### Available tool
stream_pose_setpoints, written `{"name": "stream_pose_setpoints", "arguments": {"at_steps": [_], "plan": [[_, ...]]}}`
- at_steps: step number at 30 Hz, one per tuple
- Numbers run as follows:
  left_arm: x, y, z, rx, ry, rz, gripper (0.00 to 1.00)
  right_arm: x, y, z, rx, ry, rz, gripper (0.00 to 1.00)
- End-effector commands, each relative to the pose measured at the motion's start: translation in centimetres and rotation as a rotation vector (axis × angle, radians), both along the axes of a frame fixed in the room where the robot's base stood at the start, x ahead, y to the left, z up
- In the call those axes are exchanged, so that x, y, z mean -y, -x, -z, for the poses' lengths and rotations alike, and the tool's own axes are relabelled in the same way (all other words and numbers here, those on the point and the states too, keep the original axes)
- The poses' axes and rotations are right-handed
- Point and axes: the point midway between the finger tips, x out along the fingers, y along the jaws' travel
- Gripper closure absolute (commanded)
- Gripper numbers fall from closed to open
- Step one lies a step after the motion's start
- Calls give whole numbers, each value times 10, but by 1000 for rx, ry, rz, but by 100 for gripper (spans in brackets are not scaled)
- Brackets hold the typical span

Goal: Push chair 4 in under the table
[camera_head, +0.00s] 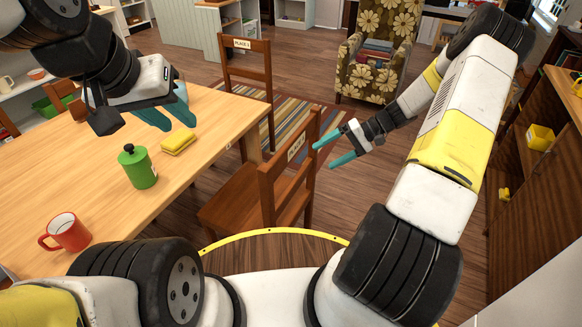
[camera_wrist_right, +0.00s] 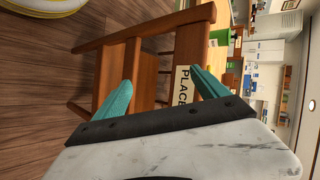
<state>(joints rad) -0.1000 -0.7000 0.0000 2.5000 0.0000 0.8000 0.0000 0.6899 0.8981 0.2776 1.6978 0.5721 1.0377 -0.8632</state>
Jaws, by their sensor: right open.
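A brown wooden chair (camera_head: 268,192) with a "PLACE" label on its back stands at the right side of the light wooden table (camera_head: 75,165); I cannot read its number surely. Its seat shows outside the table edge, and its back faces my right gripper. My right gripper (camera_head: 325,155) is open and empty, fingertips close to the chair's back near the label; contact is unclear. In the right wrist view the chair back (camera_wrist_right: 152,68) shows beyond and between the fingers.
On the table are a green bottle (camera_head: 138,168), a yellow sponge (camera_head: 178,143) and a red mug (camera_head: 67,232). Another labelled chair (camera_head: 247,70) stands further back by a striped rug (camera_head: 288,118). A flowered armchair (camera_head: 375,60) and a wooden shelf (camera_head: 535,180) stand behind and right.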

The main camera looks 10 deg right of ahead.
Motion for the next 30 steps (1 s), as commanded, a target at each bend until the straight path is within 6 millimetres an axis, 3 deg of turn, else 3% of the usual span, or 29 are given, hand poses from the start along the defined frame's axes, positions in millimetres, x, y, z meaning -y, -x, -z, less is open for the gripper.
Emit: {"name": "stream_pose_setpoints", "arguments": {"at_steps": [1, 3, 9, 15, 21, 26, 30], "plan": [[0, 0, 0, 0, 0, 0, 68, 4, -1, 25, -5, -65, 33, 16], [0, 0, 0, 0, 0, 0, 68, 9, -4, 53, 5, -142, 78, 16], [0, 0, 0, 0, 0, 0, 68, 21, -6, 132, 62, -355, 242, 16], [0, 0, 0, 0, 0, 0, 68, 28, 0, 197, 139, -514, 431, 16], [0, 0, 0, 0, 0, 0, 68, 30, 5, 229, 189, -581, 543, 16], [0, 0, 0, 0, 0, 0, 68, 24, 2, 234, 198, -592, 559, 16], [0, 0, 0, 0, 0, 0, 68, 4, -10, 233, 195, -593, 556, 16]]}}
